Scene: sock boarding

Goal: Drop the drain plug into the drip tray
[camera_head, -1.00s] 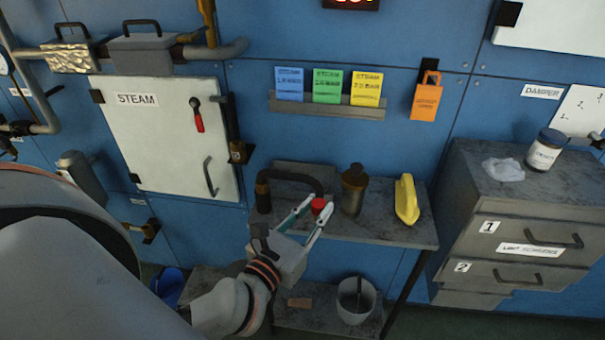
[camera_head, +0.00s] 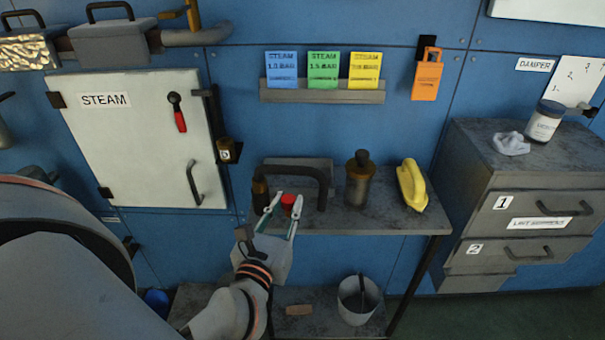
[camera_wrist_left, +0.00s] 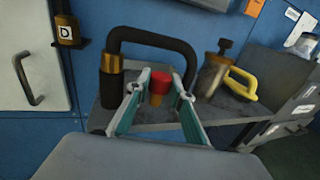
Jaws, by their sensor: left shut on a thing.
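The drain plug, red-topped (camera_head: 289,201), shows between the fingertips of my left gripper (camera_head: 284,202) at the front left of the grey shelf. In the left wrist view the plug (camera_wrist_left: 158,82) has a red head and a darker orange-red lower part. My left gripper (camera_wrist_left: 158,92) is shut on it, with one finger on each side. I cannot tell whether the plug's lower end touches the shelf. A flat grey piece (camera_head: 318,167) stands behind the black hose; I cannot tell whether it is the drip tray. My right gripper is not in view.
A black bent hose (camera_head: 298,171) with a brass collar stands close behind the gripper. A dark brass bottle (camera_head: 360,180) and a yellow handle-shaped thing (camera_head: 411,186) are to the right on the shelf (camera_head: 385,217). A grey bucket (camera_head: 355,302) stands below.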

